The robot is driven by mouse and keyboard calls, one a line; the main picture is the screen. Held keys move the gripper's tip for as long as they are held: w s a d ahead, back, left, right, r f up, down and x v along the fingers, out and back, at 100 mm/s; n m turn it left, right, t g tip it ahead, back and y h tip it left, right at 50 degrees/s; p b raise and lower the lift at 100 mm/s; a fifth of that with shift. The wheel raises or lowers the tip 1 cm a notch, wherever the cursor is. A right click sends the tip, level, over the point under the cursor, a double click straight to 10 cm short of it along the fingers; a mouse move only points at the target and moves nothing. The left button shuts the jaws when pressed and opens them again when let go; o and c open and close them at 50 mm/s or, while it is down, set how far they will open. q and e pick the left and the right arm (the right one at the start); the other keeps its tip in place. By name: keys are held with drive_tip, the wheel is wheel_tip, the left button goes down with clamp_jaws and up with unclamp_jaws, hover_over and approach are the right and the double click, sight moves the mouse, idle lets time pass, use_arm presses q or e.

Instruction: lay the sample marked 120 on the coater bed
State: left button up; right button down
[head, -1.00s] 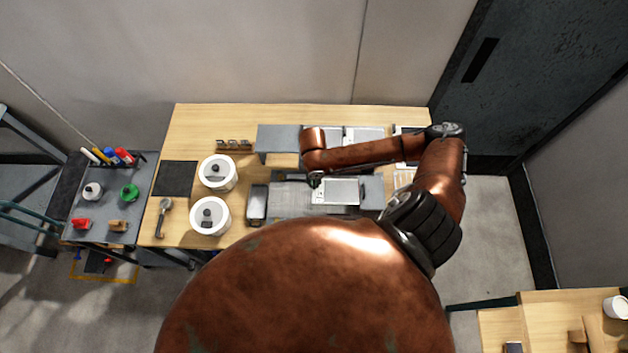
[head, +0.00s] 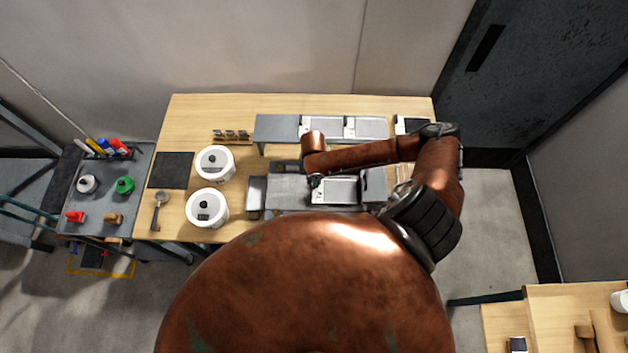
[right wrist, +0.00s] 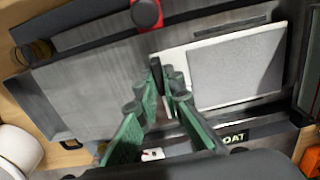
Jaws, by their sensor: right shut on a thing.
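The sample is a white card with a grey panel (head: 340,190). It is over the right part of the grey coater bed (head: 287,191). My right gripper (head: 316,182) is shut on the card's left end. In the right wrist view its green fingers (right wrist: 163,85) pinch the white margin of the card (right wrist: 235,68), with the bare bed (right wrist: 85,95) to the left. The card looks roughly flat to the bed; I cannot tell whether it touches. The card's number is not readable. My left gripper is not in view.
Two more cards lie on a raised grey rack (head: 277,128) behind the coater. Two white lidded tubs (head: 214,163) and a dark mat (head: 171,170) are to the left.

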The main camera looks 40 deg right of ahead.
drive_tip(key=shift+f, duration=0.45)
idle(0.6)
drive_tip(key=c, duration=2)
unclamp_jaws()
wheel_tip(320, 180, up, 12)
drive_tip(key=shift+r, duration=0.1)
drive_tip(key=shift+a, duration=0.1)
